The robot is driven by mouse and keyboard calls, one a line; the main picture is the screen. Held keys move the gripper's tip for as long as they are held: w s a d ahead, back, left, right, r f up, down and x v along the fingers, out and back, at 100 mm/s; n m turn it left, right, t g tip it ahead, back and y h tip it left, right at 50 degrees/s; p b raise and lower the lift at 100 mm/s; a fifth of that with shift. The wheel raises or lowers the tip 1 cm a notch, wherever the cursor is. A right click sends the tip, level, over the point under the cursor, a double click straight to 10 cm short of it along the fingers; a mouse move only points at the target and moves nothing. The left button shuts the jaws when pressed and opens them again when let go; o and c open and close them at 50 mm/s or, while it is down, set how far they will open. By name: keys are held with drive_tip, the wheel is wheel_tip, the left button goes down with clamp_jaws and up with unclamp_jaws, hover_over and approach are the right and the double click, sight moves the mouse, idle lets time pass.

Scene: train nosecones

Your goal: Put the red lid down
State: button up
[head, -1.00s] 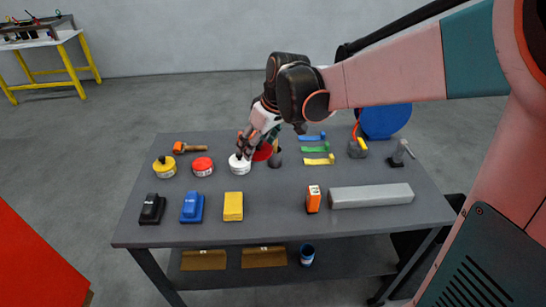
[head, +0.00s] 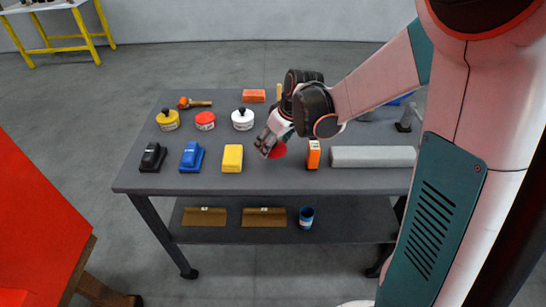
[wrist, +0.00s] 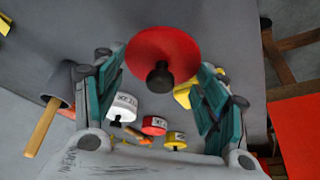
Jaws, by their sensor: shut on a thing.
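The red lid (head: 278,151) is a round disc with a black knob, which shows in the wrist view (wrist: 160,45). My gripper (head: 271,147) is shut on it, with teal fingers at either side of the lid. The lid is over the front part of the grey table (head: 300,184), between the yellow block and the orange box. I cannot tell whether it touches the tabletop. The red tin (head: 205,119) stands at the back left with no knob on top. The yellow and white tins beside it have black-knobbed lids.
The yellow block (head: 232,157) is left of the gripper; the orange box (head: 313,154) is close on its right. A long grey bar (head: 372,157) lies farther right. Blue (head: 191,156) and black (head: 153,156) blocks stand left. An orange block (head: 254,96) lies at the back.

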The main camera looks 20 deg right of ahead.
sight(276, 149)
drive_tip(key=shift+f+b, duration=0.85)
drive_tip(key=shift+f, duration=1.75)
drive_tip(key=shift+f, duration=0.1)
drive_tip(key=o, duration=1)
drive_tip(key=p+v, duration=0.4)
drive_tip(key=v, duration=0.8)
drive_tip(key=s+r+m+t, duration=0.1)
drive_tip(key=s+r, duration=0.2)
drive_tip(key=s, duration=0.3)
drive_tip(key=s+a+r+m+t+h, duration=0.1)
drive_tip(key=s+r+m, duration=0.1)
drive_tip(key=s, duration=0.4)
drive_tip(key=s+a+r+m+t+h, duration=0.1)
drive_tip(key=s+r+m, duration=0.1)
drive_tip(key=s+r, duration=0.2)
drive_tip(key=shift+s+a+r, duration=0.1)
drive_tip(key=shift+s, duration=0.65)
drive_tip(key=shift+s+a+r, duration=0.1)
drive_tip(key=shift+s, duration=0.65)
